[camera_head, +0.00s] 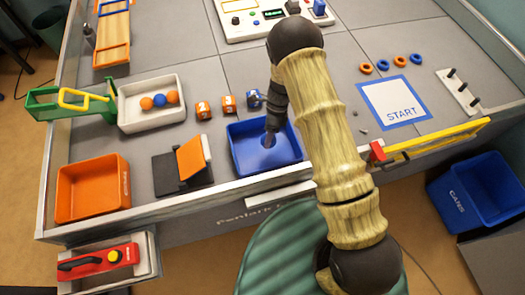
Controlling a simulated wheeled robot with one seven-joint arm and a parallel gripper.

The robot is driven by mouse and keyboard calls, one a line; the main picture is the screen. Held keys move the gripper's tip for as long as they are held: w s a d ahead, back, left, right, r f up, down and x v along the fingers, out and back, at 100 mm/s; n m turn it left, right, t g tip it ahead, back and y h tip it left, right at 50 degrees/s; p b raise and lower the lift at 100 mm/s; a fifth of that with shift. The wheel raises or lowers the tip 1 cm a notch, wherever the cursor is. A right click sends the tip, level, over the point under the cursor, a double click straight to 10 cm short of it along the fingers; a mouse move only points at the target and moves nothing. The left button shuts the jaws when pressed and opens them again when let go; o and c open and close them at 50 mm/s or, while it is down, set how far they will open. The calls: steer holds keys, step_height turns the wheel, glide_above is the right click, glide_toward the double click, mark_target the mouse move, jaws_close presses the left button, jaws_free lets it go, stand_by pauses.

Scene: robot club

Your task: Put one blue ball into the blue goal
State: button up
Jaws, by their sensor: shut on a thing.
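The blue goal (243,161) is an open blue tray near the front edge of the table, left of my arm. My gripper (269,141) points down inside the tray's outline, over its right half. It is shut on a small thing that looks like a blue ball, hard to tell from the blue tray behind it. I cannot tell whether it touches the tray floor.
An orange tray (91,211) stands front left, with a black and orange ramp (188,160) beside the blue goal. Small orange and blue cans (228,103) stand behind. A START mat (394,104), rings and a yellow bar (440,138) lie right. A blue bin (478,195) stands off the table.

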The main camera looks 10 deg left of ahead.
steer(key=shift+f+b, duration=0.3)
steer(key=shift+f, duration=0.45)
steer(key=o, duration=1.1)
steer(key=shift+c, duration=0.2)
steer(key=v, duration=1.7)
steer(key=shift+r+b, duration=0.3)
steer(key=shift+b, duration=0.1)
